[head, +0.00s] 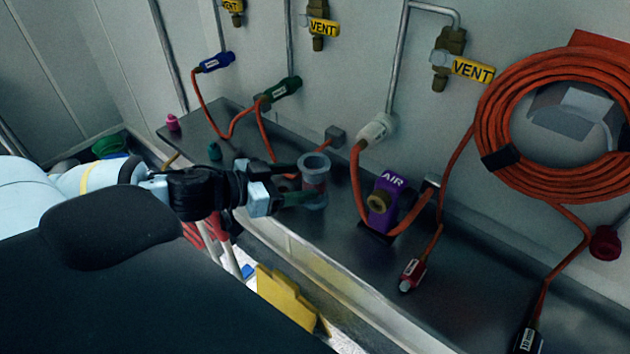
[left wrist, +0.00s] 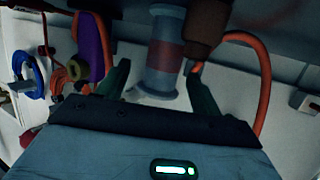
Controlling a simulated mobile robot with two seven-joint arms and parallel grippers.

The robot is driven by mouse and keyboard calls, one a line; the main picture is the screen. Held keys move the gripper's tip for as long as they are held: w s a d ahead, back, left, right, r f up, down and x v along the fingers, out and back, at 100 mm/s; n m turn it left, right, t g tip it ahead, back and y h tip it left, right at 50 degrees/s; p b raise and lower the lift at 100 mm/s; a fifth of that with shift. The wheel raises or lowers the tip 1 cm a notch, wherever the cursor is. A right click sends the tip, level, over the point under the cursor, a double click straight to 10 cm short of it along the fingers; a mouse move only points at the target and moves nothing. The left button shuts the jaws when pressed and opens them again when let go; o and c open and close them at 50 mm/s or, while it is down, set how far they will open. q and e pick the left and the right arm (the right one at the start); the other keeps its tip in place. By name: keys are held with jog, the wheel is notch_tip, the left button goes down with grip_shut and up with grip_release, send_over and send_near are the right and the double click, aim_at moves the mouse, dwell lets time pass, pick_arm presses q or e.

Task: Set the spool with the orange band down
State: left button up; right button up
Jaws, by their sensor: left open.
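The spool (head: 314,166) is a grey-blue cylinder with wide flanges and a dull red-orange band around its middle. In the head view it stands upright on the dark bench top (head: 350,262), near the front edge. In the left wrist view the spool (left wrist: 165,52) shows between the two spread green fingers (left wrist: 160,85), with a visible gap on at least the left side. Whether a finger touches it is unclear. My right gripper is not in view.
A purple AIR block (head: 384,203) with an orange hose stands right of the spool. A red-tipped hose end (head: 411,275) lies on the bench farther right. Orange hoses loop behind the gripper. A pink bottle (head: 172,123) stands at the bench's far left.

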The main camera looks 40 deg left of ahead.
aim_at(304, 179)
pick_arm(q)
jog(key=shift+w+d+f+b, duration=0.2)
jog(key=shift+w+f+b, duration=0.2)
jog(key=shift+w+b, duration=0.2)
jog(key=shift+w+d+f, duration=0.1)
jog(key=shift+w+d, duration=0.05)
jog(key=shift+w, duration=0.45)
jog(key=shift+b+x, duration=0.35)
jog(key=shift+x, duration=0.75)
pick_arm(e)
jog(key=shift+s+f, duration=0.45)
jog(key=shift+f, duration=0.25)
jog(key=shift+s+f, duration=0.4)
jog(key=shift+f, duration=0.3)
pick_arm(q)
jog(key=c, duration=1.3)
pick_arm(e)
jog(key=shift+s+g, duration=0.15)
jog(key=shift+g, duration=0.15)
